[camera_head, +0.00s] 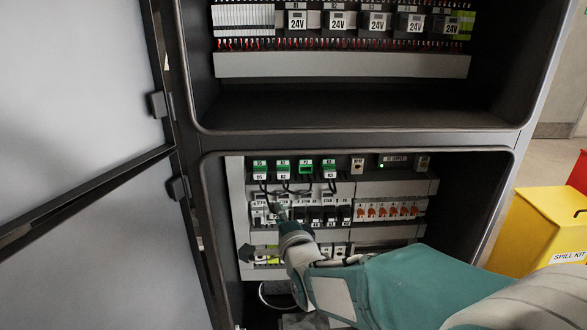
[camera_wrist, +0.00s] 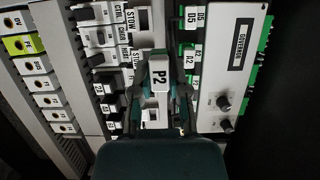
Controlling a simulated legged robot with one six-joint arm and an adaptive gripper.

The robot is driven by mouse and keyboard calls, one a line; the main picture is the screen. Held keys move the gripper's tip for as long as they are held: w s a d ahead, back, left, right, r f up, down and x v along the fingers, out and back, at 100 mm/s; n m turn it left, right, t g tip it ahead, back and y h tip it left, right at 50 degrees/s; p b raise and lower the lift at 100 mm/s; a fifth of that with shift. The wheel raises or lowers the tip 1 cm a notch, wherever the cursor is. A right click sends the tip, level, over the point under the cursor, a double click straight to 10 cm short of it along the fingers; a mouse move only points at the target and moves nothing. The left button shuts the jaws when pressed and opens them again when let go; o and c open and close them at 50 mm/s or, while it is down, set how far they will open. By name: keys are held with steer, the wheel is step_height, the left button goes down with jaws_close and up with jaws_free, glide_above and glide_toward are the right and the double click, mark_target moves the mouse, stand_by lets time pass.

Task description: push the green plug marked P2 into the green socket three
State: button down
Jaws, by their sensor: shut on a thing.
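My gripper (camera_wrist: 168,100) is shut on the plug marked P2 (camera_wrist: 158,78), whose white label faces the wrist camera. Its green body is mostly hidden between the fingers. In the head view my gripper (camera_head: 281,214) is in front of the lower cabinet bay, below the row of green sockets. The third green socket (camera_head: 306,168) from the left looks open, with a dark middle. The green places to its left and right carry white-labelled plugs with dark leads. The held plug is apart from the third socket as far as I can see.
A governor module (camera_wrist: 230,60) with knobs is at the right. Orange switches (camera_head: 388,211) line the bay's right. An open cabinet door (camera_head: 80,230) is at left; a yellow spill kit box (camera_head: 545,235) at right.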

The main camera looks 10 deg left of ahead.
steer(key=w+d+r, duration=0.1)
steer(key=d+r, duration=0.3)
steer(key=d, duration=0.3)
steer(key=shift+w, duration=0.35)
stand_by(0.5)
steer(key=shift+w+a, duration=0.25)
steer(key=shift+w, duration=0.8)
steer(key=shift+w+a, duration=0.2)
steer(key=shift+w, duration=0.85)
steer(key=shift+w+a, duration=0.25)
steer(key=shift+w, duration=0.8)
steer(key=shift+w+a, duration=0.2)
steer(key=shift+w, duration=0.5)
steer(key=shift+w+a, duration=0.15)
steer(key=shift+w, duration=0.55)
stand_by(0.6)
steer(key=c, duration=0.5)
jaws_free()
steer(key=shift+c, duration=0.2)
